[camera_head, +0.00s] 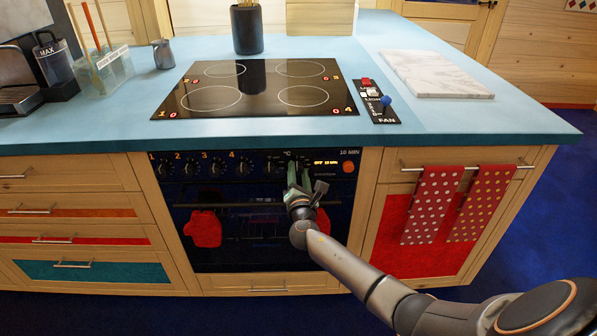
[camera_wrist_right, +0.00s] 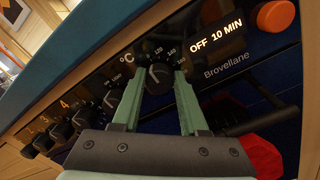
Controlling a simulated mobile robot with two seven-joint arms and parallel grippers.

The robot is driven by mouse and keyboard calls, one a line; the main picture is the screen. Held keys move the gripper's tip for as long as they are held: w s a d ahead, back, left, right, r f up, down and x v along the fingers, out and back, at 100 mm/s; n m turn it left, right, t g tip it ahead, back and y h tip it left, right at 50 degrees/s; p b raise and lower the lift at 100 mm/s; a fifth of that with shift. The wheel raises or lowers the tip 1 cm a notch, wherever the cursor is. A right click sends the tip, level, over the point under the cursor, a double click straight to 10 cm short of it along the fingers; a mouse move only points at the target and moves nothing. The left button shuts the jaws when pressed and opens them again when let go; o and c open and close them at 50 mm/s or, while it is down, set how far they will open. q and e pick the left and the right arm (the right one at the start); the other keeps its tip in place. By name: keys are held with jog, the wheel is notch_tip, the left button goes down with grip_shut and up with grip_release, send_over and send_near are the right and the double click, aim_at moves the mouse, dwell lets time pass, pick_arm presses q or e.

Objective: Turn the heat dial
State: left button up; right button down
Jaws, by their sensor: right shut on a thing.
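The heat dial (camera_wrist_right: 159,79) is a round black knob with a white pointer line on the dark oven panel. It sits beside the °C mark, with temperature numbers around it. My right gripper (camera_wrist_right: 158,76) has its two green fingers on either side of the dial and is shut on it. In the head view my right gripper (camera_head: 298,172) reaches the oven panel (camera_head: 256,166) from below, and its fingers mostly hide the dial. The display (camera_wrist_right: 215,33) reads OFF 10 MIN. My left gripper is not in view.
Numbered burner knobs (camera_head: 188,168) line the panel's left. An orange button (camera_head: 348,167) sits at its right end. A red mitt (camera_head: 204,229) hangs on the oven front; dotted towels (camera_head: 432,204) hang at right. The black hob (camera_head: 257,88) is above.

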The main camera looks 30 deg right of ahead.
jog(key=shift+r, duration=0.1)
jog(key=shift+c, duration=2.2)
grip_release()
jog(key=p+v, duration=0.1)
jog(key=v, duration=1.1)
jog(key=shift+s+p, duration=0.2)
jog(key=shift+p, duration=0.2)
jog(key=shift+a, duration=0.1)
